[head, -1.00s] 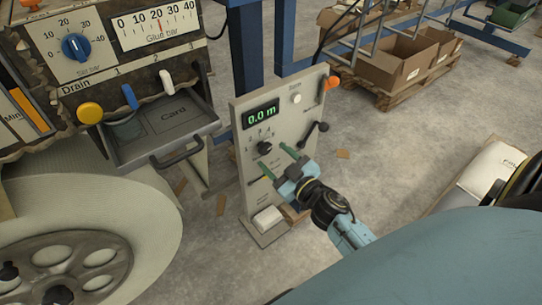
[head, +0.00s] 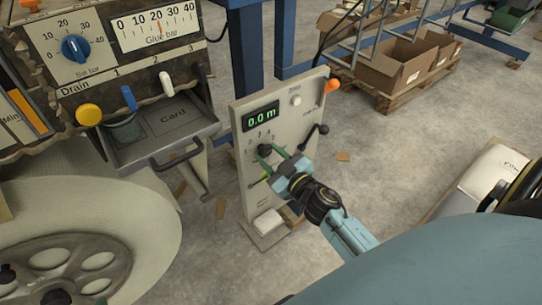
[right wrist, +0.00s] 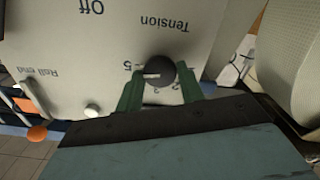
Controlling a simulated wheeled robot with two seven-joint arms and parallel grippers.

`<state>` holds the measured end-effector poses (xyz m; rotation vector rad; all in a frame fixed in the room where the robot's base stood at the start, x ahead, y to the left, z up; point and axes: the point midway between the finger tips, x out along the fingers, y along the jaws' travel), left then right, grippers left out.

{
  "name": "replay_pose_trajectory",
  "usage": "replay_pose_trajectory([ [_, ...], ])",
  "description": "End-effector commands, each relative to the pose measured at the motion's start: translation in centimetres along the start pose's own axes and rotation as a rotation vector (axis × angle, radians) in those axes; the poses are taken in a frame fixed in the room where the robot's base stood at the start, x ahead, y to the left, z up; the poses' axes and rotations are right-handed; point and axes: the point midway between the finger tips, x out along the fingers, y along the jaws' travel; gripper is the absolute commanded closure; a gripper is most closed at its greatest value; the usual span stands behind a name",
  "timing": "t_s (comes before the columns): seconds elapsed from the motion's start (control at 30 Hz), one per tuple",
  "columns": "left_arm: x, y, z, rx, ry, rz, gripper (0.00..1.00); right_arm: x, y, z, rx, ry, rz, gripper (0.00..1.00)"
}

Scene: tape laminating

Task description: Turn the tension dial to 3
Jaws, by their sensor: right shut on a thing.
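The tension dial (head: 264,150) is a small black knob on the grey panel (head: 240,120), with numbers around it. My right gripper (head: 269,163) reaches it from the lower right. In the right wrist view the dial (right wrist: 161,71) sits between the two green fingers (right wrist: 160,92), which are shut on it. Its white pointer line lies to the left there, toward the number 5; numbers below the dial are partly hidden. The word Tension stands beside the dial. My left gripper is not in view.
The panel's green display (head: 261,116) reads 0.0 m. A black crank (head: 317,131) and an orange knob (head: 332,85) are on its right side.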

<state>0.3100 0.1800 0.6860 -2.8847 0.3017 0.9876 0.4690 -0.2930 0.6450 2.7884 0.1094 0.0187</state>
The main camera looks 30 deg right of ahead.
Motion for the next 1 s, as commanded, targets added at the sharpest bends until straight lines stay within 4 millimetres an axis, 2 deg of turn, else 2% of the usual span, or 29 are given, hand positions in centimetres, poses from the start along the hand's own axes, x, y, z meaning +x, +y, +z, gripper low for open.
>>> replay_pose_trajectory([
  [0.37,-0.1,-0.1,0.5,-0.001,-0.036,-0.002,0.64,0.0,0.0,0.0,-0.130,0.001,0.000,0.85],
  [0.73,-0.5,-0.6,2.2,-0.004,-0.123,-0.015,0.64,0.0,0.0,0.0,-0.458,0.000,0.000,0.85],
  [1.0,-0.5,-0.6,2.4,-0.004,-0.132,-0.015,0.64,0.0,0.0,0.0,-0.715,0.000,0.000,0.85],
])
